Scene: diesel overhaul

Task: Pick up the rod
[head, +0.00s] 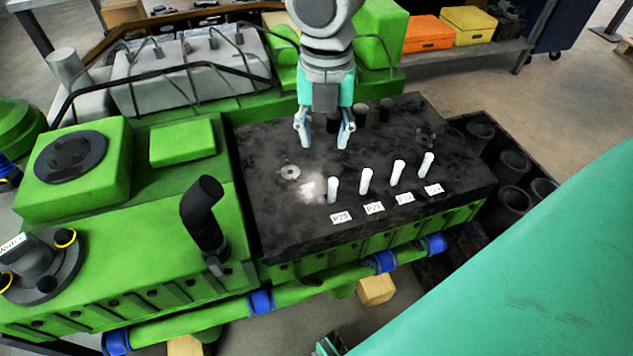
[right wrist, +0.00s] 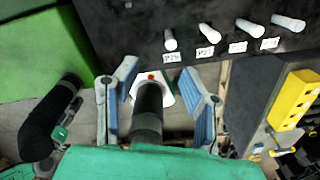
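Several white rods stand on the black top of the engine block, each behind a small white label; the leftmost rod (head: 333,190) is nearest the bright spot. It also shows in the right wrist view (right wrist: 170,40), beyond my fingers. In that view my right gripper (right wrist: 158,72) is open, its two blue-grey fingers spread apart, off the block's front edge and away from the rods. A dark cylinder (right wrist: 148,115) shows between the fingers with gaps on both sides. In the head view only a teal bit at the bottom edge shows near it.
Another teal-and-grey gripper (head: 325,130) hangs from the top centre, open, behind the rods; I cannot tell whose it is. A black elbow pipe (head: 205,215) stands left. A dark crate of cylinders (head: 482,130) lies right. My teal arm covers the lower right.

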